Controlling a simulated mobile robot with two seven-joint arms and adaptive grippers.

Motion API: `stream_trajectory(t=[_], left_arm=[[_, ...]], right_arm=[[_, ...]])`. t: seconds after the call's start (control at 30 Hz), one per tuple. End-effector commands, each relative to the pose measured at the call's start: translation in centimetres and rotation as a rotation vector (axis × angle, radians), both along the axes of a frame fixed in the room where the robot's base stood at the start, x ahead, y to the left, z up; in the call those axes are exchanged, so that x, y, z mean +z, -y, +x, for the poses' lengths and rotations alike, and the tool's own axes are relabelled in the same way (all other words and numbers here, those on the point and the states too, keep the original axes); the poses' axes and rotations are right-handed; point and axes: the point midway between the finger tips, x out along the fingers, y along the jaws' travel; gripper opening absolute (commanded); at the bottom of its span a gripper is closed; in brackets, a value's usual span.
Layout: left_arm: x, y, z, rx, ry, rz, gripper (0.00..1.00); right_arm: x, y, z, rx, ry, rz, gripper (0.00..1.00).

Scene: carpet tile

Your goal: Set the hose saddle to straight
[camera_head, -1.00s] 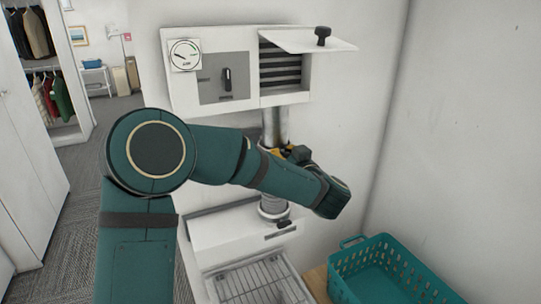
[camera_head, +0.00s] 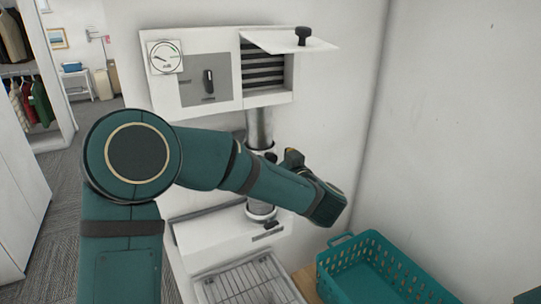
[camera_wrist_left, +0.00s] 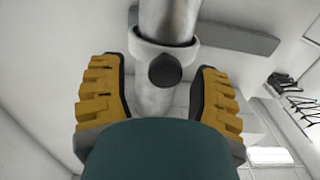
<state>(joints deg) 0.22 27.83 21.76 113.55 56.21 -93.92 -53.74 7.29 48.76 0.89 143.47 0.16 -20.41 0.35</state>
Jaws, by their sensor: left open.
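A metal pipe (camera_head: 259,128) runs down from the upper white cabinet to the lower white unit. In the left wrist view, a white collar (camera_wrist_left: 150,48) wraps the pipe and carries a dark round knob (camera_wrist_left: 165,70); this looks like the hose saddle, but its setting is unclear. My left gripper (camera_wrist_left: 162,100) is open. Its yellow-padded fingers stand on either side of the pipe in that view, with visible gaps and nothing gripped. In the head view my left gripper (camera_head: 291,158) is just right of the pipe, and my arm hides part of the pipe. My right gripper is out of view.
The upper cabinet (camera_head: 160,95) has a gauge (camera_head: 166,57), a dark lever (camera_head: 208,80) and a raised flap (camera_head: 290,43) over dark slats. Below are the lower unit (camera_head: 215,242) and a wire rack (camera_head: 245,285). A teal basket (camera_head: 375,270) stands at the right by the wall.

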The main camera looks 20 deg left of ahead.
Motion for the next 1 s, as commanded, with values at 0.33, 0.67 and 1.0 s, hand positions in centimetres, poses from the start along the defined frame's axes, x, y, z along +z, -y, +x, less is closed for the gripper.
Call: stream_trajectory(t=[0.33,0.67,1.0], left_arm=[[0.0,5.4,-4.5,-0.005,0.0,0.0,0.63],[0.0,7.0,-6.0,-0.002,0.001,-0.001,0.63],[-0.7,7.0,-5.5,-0.026,-0.003,-0.005,0.63]], right_arm=[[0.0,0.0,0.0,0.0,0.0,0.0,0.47],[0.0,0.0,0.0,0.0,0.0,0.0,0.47],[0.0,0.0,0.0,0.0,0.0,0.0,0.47]])
